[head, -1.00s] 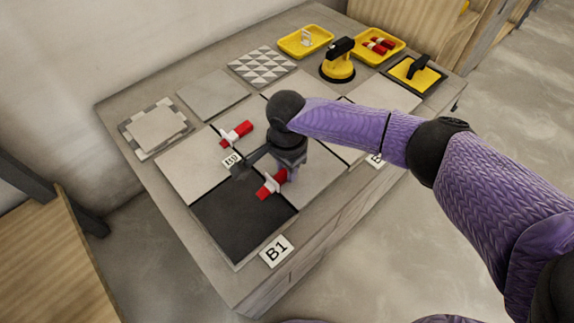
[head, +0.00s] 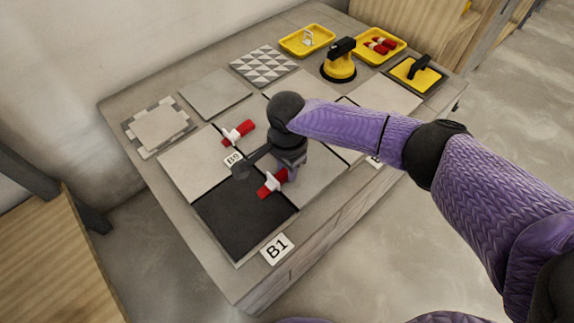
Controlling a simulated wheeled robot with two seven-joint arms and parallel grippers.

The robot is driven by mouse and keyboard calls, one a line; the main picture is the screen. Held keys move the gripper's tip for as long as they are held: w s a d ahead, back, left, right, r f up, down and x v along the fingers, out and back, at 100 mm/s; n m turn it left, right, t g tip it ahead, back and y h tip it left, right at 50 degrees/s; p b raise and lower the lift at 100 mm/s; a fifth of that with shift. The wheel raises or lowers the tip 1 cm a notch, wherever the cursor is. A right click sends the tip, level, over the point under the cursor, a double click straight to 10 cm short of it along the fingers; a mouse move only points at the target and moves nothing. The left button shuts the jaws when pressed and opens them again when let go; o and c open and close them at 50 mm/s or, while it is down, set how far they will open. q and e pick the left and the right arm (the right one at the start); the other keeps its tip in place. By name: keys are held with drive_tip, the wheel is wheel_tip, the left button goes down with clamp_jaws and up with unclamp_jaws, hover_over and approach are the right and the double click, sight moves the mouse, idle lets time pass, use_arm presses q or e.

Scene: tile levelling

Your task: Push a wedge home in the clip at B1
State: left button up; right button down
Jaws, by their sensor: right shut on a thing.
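My right gripper (head: 285,172) points down over the joint between the dark tile (head: 243,213) and the light tile to its right. It is shut on a red wedge (head: 270,187) that passes through a white clip (head: 272,181) at that joint. My gripper and wrist hide part of the wedge's right end. The label B1 (head: 277,249) lies at the table's front edge, near the dark tile. A second red wedge (head: 246,127) sits in another white clip (head: 232,135) farther back, near a label partly hidden by my gripper. My left gripper is not in view.
At the back stand a yellow tray (head: 307,41) with white clips, a yellow tray (head: 378,46) with red wedges, a yellow suction cup (head: 339,64) and a yellow float (head: 417,72). Spare tiles (head: 215,94) lie along the left and back. My right arm crosses over the table's right side.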

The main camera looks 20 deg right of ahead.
drive_tip(key=shift+c, duration=2)
unclamp_jaws()
